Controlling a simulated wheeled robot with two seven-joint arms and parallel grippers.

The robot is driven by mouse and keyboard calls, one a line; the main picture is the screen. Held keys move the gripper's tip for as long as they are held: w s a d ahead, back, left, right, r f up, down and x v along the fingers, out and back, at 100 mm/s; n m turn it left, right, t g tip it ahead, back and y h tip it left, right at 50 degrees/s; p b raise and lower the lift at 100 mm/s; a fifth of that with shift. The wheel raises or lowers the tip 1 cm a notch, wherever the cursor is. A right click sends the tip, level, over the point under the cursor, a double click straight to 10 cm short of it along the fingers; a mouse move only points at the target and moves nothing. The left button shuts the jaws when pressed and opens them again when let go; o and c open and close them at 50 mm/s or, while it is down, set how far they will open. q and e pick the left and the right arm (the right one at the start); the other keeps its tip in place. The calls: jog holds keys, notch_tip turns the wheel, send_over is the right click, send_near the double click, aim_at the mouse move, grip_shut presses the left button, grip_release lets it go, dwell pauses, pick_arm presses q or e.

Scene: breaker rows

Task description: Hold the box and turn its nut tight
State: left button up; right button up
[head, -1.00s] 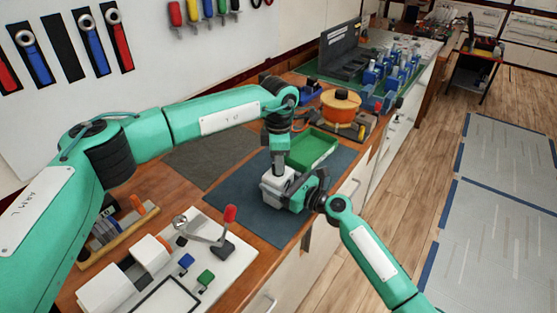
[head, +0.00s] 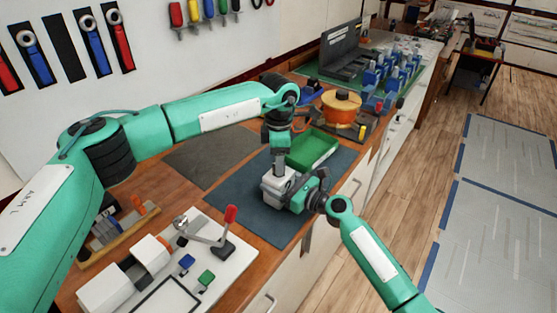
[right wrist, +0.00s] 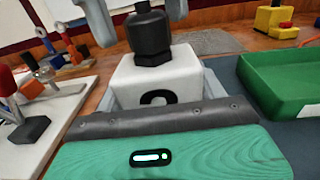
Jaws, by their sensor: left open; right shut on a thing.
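The white box (head: 272,188) sits on the dark blue mat, partly hidden behind my right gripper. In the right wrist view the box (right wrist: 185,78) shows a dark mark on its near face. My right gripper (head: 296,194) is shut on the box, with grey fingers along its sides. A black stepped, many-sided piece (right wrist: 149,36) stands upright on top of the box; I cannot tell where the nut ends and any tool begins. My left gripper (head: 279,164) points down directly over the box; its fingertips are too small to make out.
A green tray (head: 333,143) lies just behind the box on the dark mat (head: 246,212). An orange round container (head: 341,105) stands farther back. A white board with a red-handled lever (head: 231,215) lies at the front left. A grey mat (head: 205,157) is clear.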

pick_arm(q)
notch_tip(320, 180, up, 11)
dwell(0.3)
dwell(0.5)
pick_arm(e)
jog(key=o, duration=1.4)
